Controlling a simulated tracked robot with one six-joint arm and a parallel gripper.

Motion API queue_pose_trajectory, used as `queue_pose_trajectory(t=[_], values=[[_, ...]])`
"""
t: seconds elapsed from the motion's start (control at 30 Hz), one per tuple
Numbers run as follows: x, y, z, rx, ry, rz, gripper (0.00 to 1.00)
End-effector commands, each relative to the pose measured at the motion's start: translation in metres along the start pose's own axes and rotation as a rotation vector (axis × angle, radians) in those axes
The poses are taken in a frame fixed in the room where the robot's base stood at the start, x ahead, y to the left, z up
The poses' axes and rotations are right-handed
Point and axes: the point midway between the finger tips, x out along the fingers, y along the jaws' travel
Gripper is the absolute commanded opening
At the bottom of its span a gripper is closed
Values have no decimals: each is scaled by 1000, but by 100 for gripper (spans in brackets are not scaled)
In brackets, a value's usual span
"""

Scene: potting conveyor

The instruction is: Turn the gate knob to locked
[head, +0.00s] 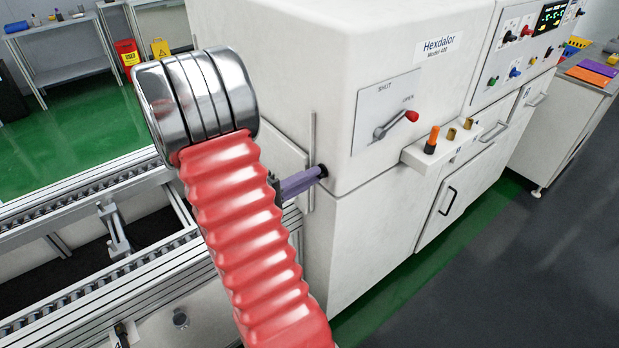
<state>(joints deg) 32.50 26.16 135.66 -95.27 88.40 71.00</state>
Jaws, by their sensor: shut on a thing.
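A small dark knob (323,170) is on the white machine's front face, near its left edge, and I take it to be the gate knob. My gripper (317,174) shows only in part, with purple fingers reaching right from behind my red arm to this knob. The fingers are shut on the knob, which is mostly covered. Its pointer and any locked or unlocked marks cannot be made out.
A lever with a red tip (412,116) sits on a SHUT/OPEN plate, to the right of the knob. A small shelf (447,144) with an orange-topped peg juts out beyond it. The roller conveyor (90,235) runs at left. Grey floor (480,285) is clear at right.

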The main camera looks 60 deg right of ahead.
Motion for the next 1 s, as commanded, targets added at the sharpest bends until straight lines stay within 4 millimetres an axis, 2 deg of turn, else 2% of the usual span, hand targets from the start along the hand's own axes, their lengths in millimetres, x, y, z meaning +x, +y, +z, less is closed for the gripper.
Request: queue_pose_trajectory(t=[0.37,1.0], values=[[0,-3,1,-170,2,-7,0],[-1,-4,1,-754,3,-9,0]])
